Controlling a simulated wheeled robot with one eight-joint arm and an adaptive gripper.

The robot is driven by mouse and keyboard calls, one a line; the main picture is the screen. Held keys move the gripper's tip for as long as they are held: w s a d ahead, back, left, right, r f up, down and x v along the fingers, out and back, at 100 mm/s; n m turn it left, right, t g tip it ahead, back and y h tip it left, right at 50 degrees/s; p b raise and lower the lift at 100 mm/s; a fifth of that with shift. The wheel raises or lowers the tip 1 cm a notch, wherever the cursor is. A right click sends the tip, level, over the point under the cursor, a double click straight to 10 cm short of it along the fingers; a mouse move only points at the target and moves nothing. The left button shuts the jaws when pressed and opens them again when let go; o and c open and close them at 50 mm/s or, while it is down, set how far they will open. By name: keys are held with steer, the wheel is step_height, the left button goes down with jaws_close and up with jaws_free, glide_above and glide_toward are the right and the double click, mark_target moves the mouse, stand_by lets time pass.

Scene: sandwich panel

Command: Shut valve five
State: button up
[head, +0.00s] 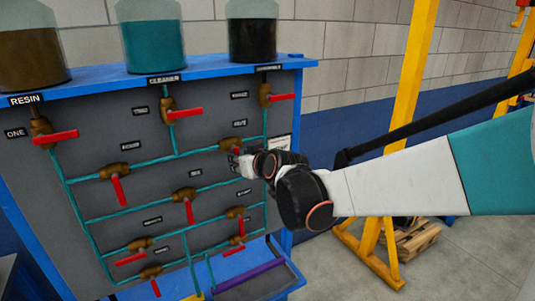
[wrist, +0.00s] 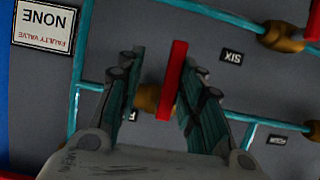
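The grey panel (head: 85,160) carries several brass valves with red handles on teal pipes. My gripper (head: 240,157) is at one valve (head: 230,143) on the panel's right side, and hides part of its handle. In the wrist view my gripper (wrist: 157,85) is open, with one finger on each side of that valve's red handle (wrist: 173,78). The right finger is close to the handle; the left stands apart from it. The brass body (wrist: 147,98) shows behind. The label beside the handle is mostly hidden by the fingers, so I cannot read its number.
A SIX label (wrist: 232,56) and another valve (wrist: 284,36) lie to the right in the wrist view. A sign reading "faulty valve none" (wrist: 45,24) is at upper left. Jars of resin (head: 30,58), cleaner (head: 153,45) and dark liquid (head: 252,38) stand above. A yellow frame (head: 410,75) stands right.

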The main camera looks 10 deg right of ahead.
steer(key=s+a+f+v, duration=0.1)
steer(key=f+v, duration=0.1)
steer(key=v, duration=0.8)
steer(key=s+d+f+m+g+h+b, duration=0.1)
steer(key=s+d+f+g, duration=0.1)
steer(key=s, duration=0.5)
steer(key=s+d+f+m+g+h+b, duration=0.1)
steer(key=s+d+f+g, duration=0.1)
steer(key=s+d+f, duration=0.2)
steer(key=s+d+f+m+g+h+b, duration=0.1)
steer(key=s+d+f+b, duration=0.1)
steer(key=s+f, duration=0.4)
steer(key=s+d, duration=0.1)
steer(key=s, duration=0.4)
steer(key=shift+s+d+f+g+h, duration=0.2)
steer(key=shift+s+g+h, duration=0.1)
steer(key=shift+s+g, duration=0.1)
stand_by(0.5)
